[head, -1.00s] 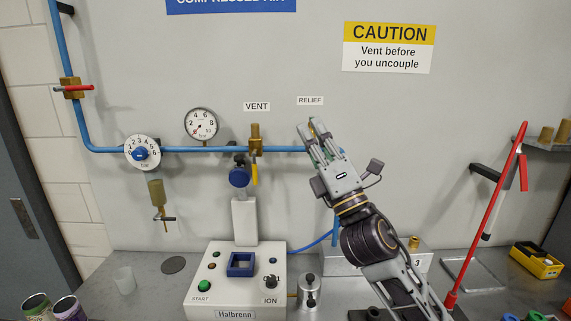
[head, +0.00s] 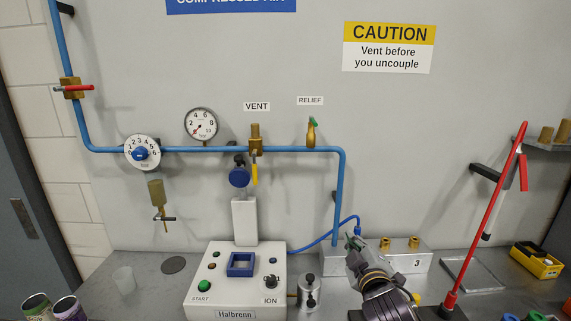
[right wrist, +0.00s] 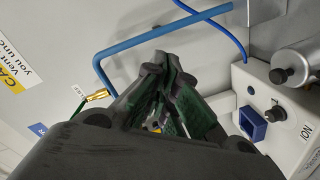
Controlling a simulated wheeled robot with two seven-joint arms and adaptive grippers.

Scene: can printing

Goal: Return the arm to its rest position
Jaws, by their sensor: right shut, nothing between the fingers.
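The brass relief valve (head: 311,134) with a green top stands on the blue pipe (head: 290,149), well above and left of the gripper. It also shows in the right wrist view (right wrist: 97,95). My left gripper is not in view.
The white printing machine (head: 220,290) with a blue square holder stands left of the gripper, with a metal canister (head: 308,290) between. A red-handled lever (head: 490,210) rises at the right. A yellow box (head: 537,260) lies far right. Cans (head: 70,308) stand front left.

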